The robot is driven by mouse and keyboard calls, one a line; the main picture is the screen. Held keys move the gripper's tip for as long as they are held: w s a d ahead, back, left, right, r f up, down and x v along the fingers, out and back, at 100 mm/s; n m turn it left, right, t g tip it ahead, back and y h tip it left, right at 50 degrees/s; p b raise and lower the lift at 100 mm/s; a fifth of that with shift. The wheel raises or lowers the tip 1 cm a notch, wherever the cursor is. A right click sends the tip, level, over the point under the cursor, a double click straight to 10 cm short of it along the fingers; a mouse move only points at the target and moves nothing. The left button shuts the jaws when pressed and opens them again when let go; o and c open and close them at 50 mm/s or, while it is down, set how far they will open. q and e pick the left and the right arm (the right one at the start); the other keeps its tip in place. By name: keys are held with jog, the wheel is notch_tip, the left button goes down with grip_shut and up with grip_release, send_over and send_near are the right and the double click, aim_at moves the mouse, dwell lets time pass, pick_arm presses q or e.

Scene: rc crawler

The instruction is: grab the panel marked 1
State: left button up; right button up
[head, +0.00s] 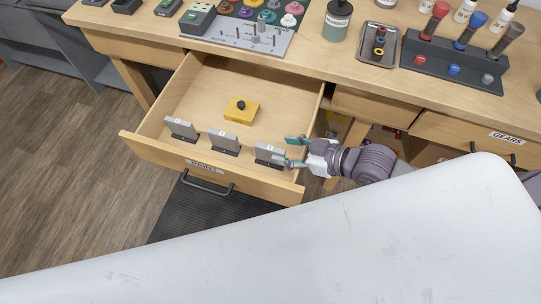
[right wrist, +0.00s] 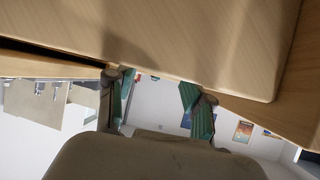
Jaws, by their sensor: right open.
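Three grey panels stand upright in a row inside the open wooden drawer (head: 165,100): the left panel (head: 181,128), the middle panel (head: 224,142) and the right panel (head: 269,152). Each has a pale mark, too small to read for certain. My right gripper (head: 287,151) reaches in over the drawer's right side, with its teal fingers open around or just beside the right panel's right end. I cannot tell whether they touch it. In the right wrist view its open fingers (right wrist: 160,100) show with no panel visible between them. My left gripper is out of view.
A yellow block with a dark knob (head: 241,109) lies behind the panels. The drawer's labelled front has a dark handle (head: 207,184). The workbench (head: 300,55) above holds a bottle (head: 338,20), a metal tray (head: 378,45) and a tool rack (head: 452,70).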

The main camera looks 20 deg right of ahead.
aim_at(273, 149)
jog(key=x, duration=0.3)
jog(key=shift+a, duration=0.2)
jog(key=shift+c, duration=0.3)
grip_shut()
